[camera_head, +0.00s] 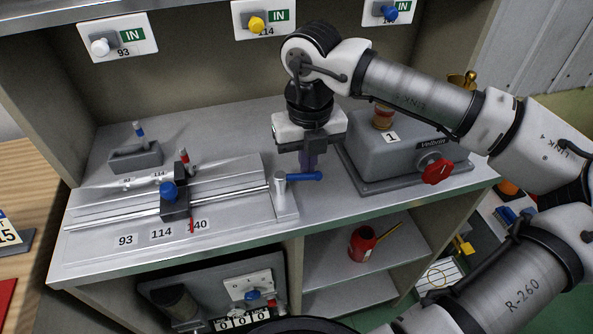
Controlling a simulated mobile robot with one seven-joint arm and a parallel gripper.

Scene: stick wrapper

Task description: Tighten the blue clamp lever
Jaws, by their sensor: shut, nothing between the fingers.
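The blue clamp lever (305,176) sticks out to the right from a pale upright post (280,188) at the right end of the sliding rail fixture. My gripper (307,166) points down from above, with its fingers shut and empty. The fingertips are right at the lever in the picture, just behind or above its middle. I cannot tell whether they touch it. The rail (235,193) carries a dark sliding block with a blue knob (168,191) and a red pointer at its left part.
A grey machine (395,150) with a red knob (437,171) stands close on the right. A grey holder (135,157) with a blue-topped stick sits at the back left. Number labels 93, 114 and 140 lie along the fixture's front. A shelf below holds a red can (362,243).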

